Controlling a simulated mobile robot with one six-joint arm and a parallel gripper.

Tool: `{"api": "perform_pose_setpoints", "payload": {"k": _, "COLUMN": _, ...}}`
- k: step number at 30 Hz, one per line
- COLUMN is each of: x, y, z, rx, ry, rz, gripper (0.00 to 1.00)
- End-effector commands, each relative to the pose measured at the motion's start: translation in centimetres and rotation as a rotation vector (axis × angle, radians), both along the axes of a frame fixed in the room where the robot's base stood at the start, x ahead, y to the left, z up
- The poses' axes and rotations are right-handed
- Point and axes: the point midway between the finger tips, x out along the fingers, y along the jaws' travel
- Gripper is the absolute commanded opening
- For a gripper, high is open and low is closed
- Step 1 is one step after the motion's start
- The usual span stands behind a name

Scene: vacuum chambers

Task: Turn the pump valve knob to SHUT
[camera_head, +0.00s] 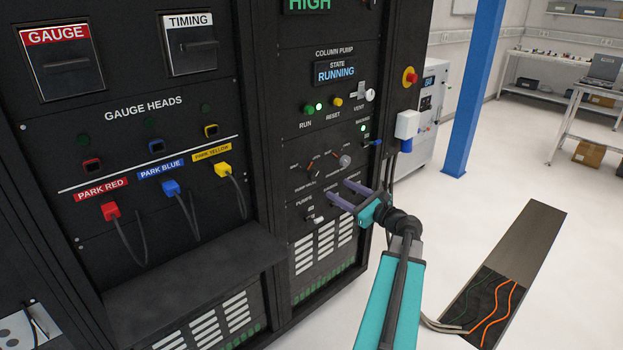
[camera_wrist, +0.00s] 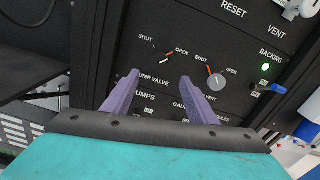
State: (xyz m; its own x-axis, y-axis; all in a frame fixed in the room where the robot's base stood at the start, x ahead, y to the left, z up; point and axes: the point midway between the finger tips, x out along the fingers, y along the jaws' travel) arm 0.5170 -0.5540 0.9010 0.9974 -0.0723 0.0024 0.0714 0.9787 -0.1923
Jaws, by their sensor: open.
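The pump valve knob (camera_wrist: 167,57) is dark, on the black panel between the SHUT label on its left and the OPEN label on its right. Its orange mark leans toward OPEN in the wrist view. It also shows small in the head view (camera_head: 312,168). My gripper (camera_wrist: 160,77) is open and empty, its two purple fingers pointing at the panel. In the wrist view the fingertips appear just below the knob, apart from it, one to each side. In the head view my gripper (camera_head: 339,190) is in front of the panel, lower right of the knob.
A grey vent knob (camera_wrist: 216,81) sits right of the pump valve knob, its orange mark toward SHUT; it shows in the head view (camera_head: 344,161). A blue-handled backing lever (camera_wrist: 277,88) is farther right. A dark ledge (camera_head: 195,288) juts out at lower left. Floor at right is largely clear.

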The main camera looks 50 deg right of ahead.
Motion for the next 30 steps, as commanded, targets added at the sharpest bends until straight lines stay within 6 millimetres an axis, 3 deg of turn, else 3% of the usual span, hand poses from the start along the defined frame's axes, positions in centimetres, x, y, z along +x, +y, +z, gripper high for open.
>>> {"api": "perform_pose_setpoints", "payload": {"k": 14, "x": 0.8, "y": -0.1, "z": 0.0, "rx": -0.002, "ry": 0.002, "rz": 0.001, "gripper": 0.53}}
{"api": "perform_pose_setpoints", "payload": {"k": 30, "x": 7.8, "y": -0.7, "z": 0.0, "rx": -0.002, "ry": 0.002, "rz": 0.002, "gripper": 0.53}}
